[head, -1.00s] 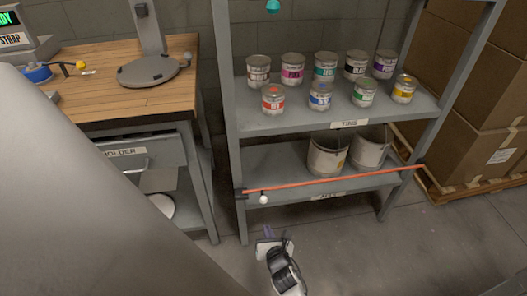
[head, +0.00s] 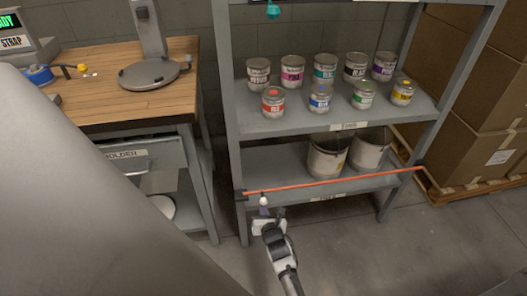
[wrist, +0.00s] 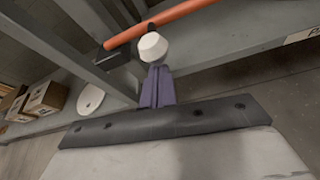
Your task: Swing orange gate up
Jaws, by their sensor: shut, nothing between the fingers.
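The orange gate (head: 335,181) is a thin bar lying across the front of the rack's lower shelf, close to level. A white round knob (head: 264,201) hangs just below the bar near its left end. In the wrist view the orange bar (wrist: 165,22) crosses the top, with the white knob (wrist: 153,46) under it. My gripper (head: 263,211) is just below the knob. Its purple fingers (wrist: 157,88) are shut together with nothing between them, and their tips are right at the knob's underside. I cannot tell whether they touch it.
The grey rack (head: 231,150) holds several labelled tins on its upper shelf. Two larger pails (head: 326,158) stand on the lower shelf behind the bar. A wooden-topped bench (head: 130,100) stands left, cardboard boxes (head: 480,150) right. The floor in front of the rack is clear.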

